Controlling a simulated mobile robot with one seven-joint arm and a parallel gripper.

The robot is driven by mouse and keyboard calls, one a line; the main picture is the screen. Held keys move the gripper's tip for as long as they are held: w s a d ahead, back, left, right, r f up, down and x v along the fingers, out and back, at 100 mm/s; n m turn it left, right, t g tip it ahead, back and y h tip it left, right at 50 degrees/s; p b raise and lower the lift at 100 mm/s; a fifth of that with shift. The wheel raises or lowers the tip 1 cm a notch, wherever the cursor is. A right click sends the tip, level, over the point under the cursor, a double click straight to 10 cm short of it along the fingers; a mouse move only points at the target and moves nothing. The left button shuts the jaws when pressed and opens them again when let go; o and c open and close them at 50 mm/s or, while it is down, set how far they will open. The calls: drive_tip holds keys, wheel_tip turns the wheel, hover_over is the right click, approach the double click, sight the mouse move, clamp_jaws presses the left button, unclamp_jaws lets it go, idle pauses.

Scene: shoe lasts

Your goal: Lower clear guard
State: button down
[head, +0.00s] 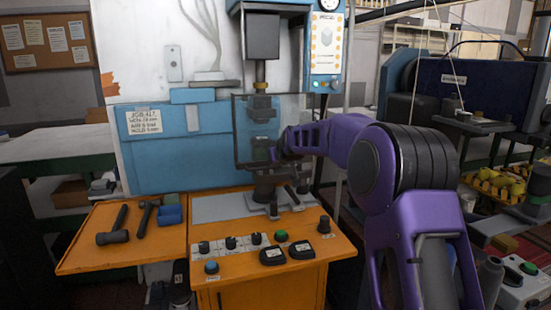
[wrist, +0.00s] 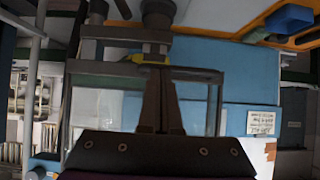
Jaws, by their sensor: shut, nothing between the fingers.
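The clear guard (head: 243,125) is a transparent, dark-framed panel in front of the blue press, around the height of its ram. Its lower edge is above the orange-topped bench. The guard also shows in the wrist view (wrist: 195,105), which is upside down. My gripper (head: 275,155) is at the guard's lower edge, near its middle. In the wrist view my gripper (wrist: 158,70) has its fingers together with nothing between them. The tips overlap a dark bar with a yellow part (wrist: 148,58); I cannot tell whether they touch. My purple arm hides some of the guard's right side.
A dark post with levers (head: 268,190) stands below the guard. Another machine stands at the right.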

drive_tip(key=shift+f, duration=0.4)
drive_tip(key=shift+r, duration=0.1)
